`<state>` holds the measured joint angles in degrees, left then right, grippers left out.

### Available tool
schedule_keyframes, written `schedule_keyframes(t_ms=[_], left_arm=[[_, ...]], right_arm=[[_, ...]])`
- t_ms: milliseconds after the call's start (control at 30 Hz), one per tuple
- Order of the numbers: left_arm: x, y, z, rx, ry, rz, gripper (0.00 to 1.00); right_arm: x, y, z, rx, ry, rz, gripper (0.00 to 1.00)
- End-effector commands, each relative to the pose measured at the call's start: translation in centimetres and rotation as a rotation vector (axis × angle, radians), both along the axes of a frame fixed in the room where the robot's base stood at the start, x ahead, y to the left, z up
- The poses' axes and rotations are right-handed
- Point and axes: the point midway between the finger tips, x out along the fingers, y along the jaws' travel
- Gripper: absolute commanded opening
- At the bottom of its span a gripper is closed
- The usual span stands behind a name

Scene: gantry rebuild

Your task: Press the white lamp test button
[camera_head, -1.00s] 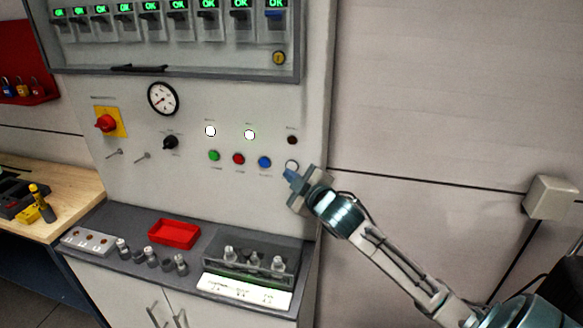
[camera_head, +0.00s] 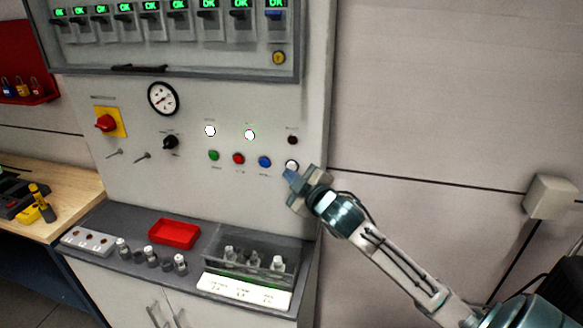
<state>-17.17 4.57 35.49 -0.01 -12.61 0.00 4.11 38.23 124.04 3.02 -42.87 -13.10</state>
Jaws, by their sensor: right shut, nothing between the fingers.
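The white button (camera_head: 291,164) is at the right end of the lower row on the grey cabinet panel, beside the blue button (camera_head: 265,162). My right gripper (camera_head: 290,174) is shut and empty, with its blue-grey fingertips just below the white button in the picture. The fingertips cover part of the area under the button. I cannot tell whether they touch it or the panel. My left gripper is not in view.
Green (camera_head: 214,155) and red (camera_head: 238,159) buttons stand left of the blue one. Two lit lamps (camera_head: 210,131) and a dark lamp (camera_head: 292,140) are above. A ledge below holds a red tray (camera_head: 174,233) and a clear-walled box (camera_head: 245,255).

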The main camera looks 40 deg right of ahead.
Motion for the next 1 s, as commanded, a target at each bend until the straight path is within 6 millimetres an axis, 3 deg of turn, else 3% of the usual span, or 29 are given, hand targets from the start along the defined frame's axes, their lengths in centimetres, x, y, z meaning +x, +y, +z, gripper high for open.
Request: schedule_keyframes(t_ms=[1000], left_arm=[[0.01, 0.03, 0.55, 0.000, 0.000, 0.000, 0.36]], right_arm=[[0.55, -0.66, 0.06, 0.000, 0.001, -0.001, 0.00]])
